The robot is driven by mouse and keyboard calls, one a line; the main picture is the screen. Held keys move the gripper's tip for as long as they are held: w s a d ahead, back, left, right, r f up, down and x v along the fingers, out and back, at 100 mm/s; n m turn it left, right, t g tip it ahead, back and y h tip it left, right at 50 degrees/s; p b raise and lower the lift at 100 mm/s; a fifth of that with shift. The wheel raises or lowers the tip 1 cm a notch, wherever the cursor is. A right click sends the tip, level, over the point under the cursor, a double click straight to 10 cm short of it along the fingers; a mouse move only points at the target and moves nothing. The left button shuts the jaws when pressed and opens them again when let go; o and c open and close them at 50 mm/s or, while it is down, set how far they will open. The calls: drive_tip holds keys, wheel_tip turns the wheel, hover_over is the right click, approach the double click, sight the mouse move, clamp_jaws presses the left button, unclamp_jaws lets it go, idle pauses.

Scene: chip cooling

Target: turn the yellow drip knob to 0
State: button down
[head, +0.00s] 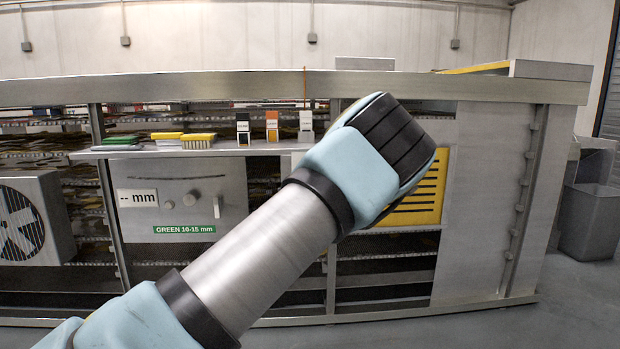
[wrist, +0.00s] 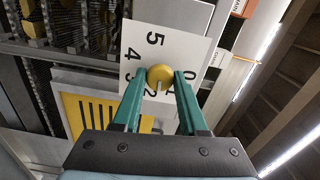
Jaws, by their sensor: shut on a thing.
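The yellow drip knob (wrist: 160,73) is a small round knob in the middle of the wrist view. It sits on a white dial plate (wrist: 183,48) printed with numbers; 5, 4, 3 and 2 run down its left side, and a partly covered 0 shows at the right. A slot in the knob's lower edge points roughly toward the 2. My gripper (wrist: 160,78) has its two green fingers shut on the knob, one on each side. In the head view, my arm hides the knob, the dial and the fingers.
A yellow slotted panel (head: 425,190) is right of my arm; it also shows in the wrist view (wrist: 92,115). A grey box (head: 182,195) with a green "GREEN 10-15 mm" label and a fan (head: 22,222) are at left. Small tagged blocks (head: 272,127) stand on a shelf.

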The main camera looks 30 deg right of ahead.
drive_tip(key=shift+f+n+b, duration=0.15)
drive_tip(key=shift+n+b, duration=3.05)
drive_tip(key=shift+n, duration=5)
drive_tip(key=shift+c, duration=2.2)
unclamp_jaws()
drive_tip(key=v, duration=1)
drive_tip(key=shift+s+a, duration=0.2)
drive_tip(key=shift+s, duration=0.15)
